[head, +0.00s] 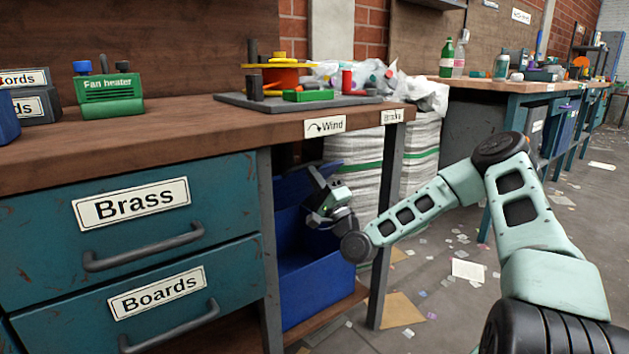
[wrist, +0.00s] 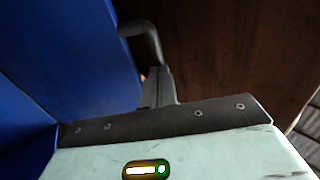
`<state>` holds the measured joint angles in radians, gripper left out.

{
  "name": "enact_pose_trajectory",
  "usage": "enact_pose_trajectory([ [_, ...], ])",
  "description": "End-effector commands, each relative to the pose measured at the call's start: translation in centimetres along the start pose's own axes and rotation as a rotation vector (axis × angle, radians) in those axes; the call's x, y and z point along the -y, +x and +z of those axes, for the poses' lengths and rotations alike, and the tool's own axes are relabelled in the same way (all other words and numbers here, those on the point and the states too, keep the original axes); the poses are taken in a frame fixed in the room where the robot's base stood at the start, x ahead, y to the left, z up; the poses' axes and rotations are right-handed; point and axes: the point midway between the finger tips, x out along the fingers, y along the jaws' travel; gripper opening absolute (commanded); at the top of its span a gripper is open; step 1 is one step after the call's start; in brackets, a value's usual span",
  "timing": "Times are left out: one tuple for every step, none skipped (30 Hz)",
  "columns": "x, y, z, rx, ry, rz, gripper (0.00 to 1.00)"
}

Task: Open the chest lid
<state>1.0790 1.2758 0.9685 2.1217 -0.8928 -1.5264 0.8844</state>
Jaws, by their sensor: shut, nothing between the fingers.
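The blue chest (head: 318,285) stands on the low shelf under the bench, to the right of the drawers. Its blue lid (head: 290,188) appears raised and tilted, with part of it hidden behind my gripper; how far it is open is hard to tell. My gripper (head: 316,173) is at the chest's top, pointing up, shut and empty. In the wrist view the lid (wrist: 75,55) fills the left side. A dark curved handle (wrist: 143,38) stands out from it, right by my closed fingers (wrist: 157,88); I cannot tell whether they touch.
The wooden bench top (head: 210,125) hangs over the chest, with a dark leg (head: 392,215) at its right. Drawers (head: 130,240) close off the left. White sacks (head: 420,160) stand behind. The floor (head: 440,310) at right has scattered paper.

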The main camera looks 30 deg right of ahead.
Motion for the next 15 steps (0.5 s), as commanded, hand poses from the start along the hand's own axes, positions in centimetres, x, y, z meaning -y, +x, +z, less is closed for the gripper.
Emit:
enact_pose_trajectory([
  [0.0,0.0,0.0,0.0,0.0,0.0,0.0],
  [0.0,0.0,0.0,0.0,0.0,0.0,0.0],
  [0.0,0.0,0.0,0.0,0.0,0.0,0.0],
  [0.0,0.0,0.0,0.0,0.0,0.0,0.0],
  [0.0,0.0,0.0,0.0,0.0,0.0,0.0],
  [0.1,0.1,0.0,0.0,0.0,0.001,0.0],
  [0.1,0.2,0.0,0.0,0.0,0.002,0.0],
  [0.2,0.3,0.0,0.0,-0.001,0.005,0.0],
  [0.4,0.7,0.0,0.001,-0.001,0.01,0.0],
  [0.6,1.0,0.0,0.001,-0.002,0.016,0.0],
  [0.8,1.3,0.0,0.001,-0.002,0.024,0.0],
  [0.9,1.9,0.0,0.002,-0.003,0.037,0.0],
  [1.1,2.3,0.0,0.002,-0.003,0.047,0.0],
  [1.2,2.7,0.1,0.003,-0.003,0.056,0.0],
  [1.4,3.2,0.1,0.003,-0.003,0.071,0.0],
])
